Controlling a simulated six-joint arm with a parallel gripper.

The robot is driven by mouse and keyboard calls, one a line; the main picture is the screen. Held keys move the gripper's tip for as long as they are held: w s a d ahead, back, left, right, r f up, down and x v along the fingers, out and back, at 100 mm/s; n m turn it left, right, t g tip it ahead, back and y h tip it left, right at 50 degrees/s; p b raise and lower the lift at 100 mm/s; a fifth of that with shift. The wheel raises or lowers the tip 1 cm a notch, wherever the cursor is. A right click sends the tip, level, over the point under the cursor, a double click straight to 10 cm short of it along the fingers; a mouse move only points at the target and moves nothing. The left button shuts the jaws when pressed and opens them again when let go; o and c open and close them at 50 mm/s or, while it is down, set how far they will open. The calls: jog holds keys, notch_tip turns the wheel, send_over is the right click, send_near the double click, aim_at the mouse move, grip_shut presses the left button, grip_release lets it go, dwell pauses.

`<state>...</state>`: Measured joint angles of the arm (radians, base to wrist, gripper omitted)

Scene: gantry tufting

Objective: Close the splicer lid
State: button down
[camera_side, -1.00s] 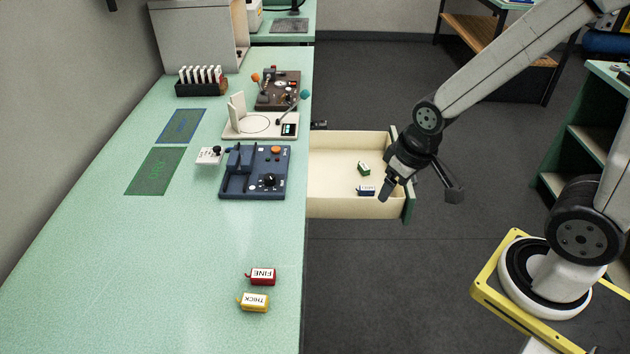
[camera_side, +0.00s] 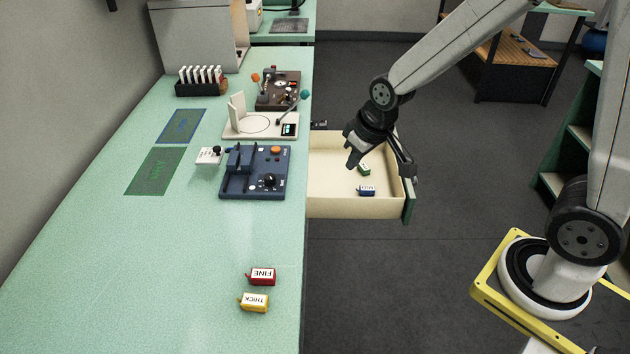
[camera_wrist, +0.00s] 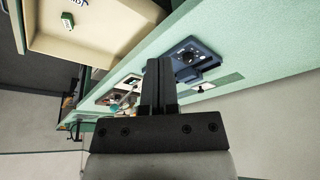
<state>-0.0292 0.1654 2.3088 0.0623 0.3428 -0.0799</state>
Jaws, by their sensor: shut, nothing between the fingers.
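The navy-blue device (camera_side: 280,188), which looks like the splicer, sits near the bench's right edge. It has a black knob, an orange button and raised blocks on its left. A white plate with a black ball knob (camera_side: 208,156) sticks out at its left; I cannot tell whether this is its lid. The device also shows in the wrist view (camera_wrist: 190,57), just beyond my fingertips. My gripper (camera_side: 352,163) is shut and empty, above the open drawer, right of the device and apart from it. Its fingers show together in the wrist view (camera_wrist: 159,64).
The open cream drawer (camera_side: 330,207) holds a green and a blue labelled item. A white device (camera_side: 235,130) with an upright panel and a dark device (camera_side: 290,78) stand behind. Red (camera_side: 262,277) and yellow (camera_side: 254,302) labelled items lie in front. The bench's left front is clear.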

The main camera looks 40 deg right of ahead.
jog(key=w+a+r+n+t, duration=0.1)
jog(key=w+a, duration=0.1)
jog(key=w, duration=0.6)
jog(key=w+a+t, duration=0.1)
jog(key=w+a, duration=0.2)
jog(key=w, duration=0.6)
jog(key=n+t+y, duration=0.2)
jog(key=t, duration=0.1)
send_near(204, 150)
jog(key=r, duration=0.5)
jog(key=shift+w+d, duration=0.1)
jog(key=shift+w, duration=0.2)
jog(key=shift+w, duration=0.1)
jog(key=shift+s+x, duration=0.2)
jog(key=shift+x, duration=4.65)
jog(key=shift+s+f, duration=0.1)
jog(key=shift+f, duration=0.05)
jog(key=shift+s+d+f, duration=0.15)
jog(key=shift+s, duration=0.4)
jog(key=shift+s+d+f, duration=0.15)
jog(key=shift+s+d, duration=0.05)
jog(key=shift+s, duration=0.4)
jog(key=shift+s+d+f, duration=0.15)
jog(key=shift+s, duration=0.4)
jog(key=shift+s, duration=0.1)
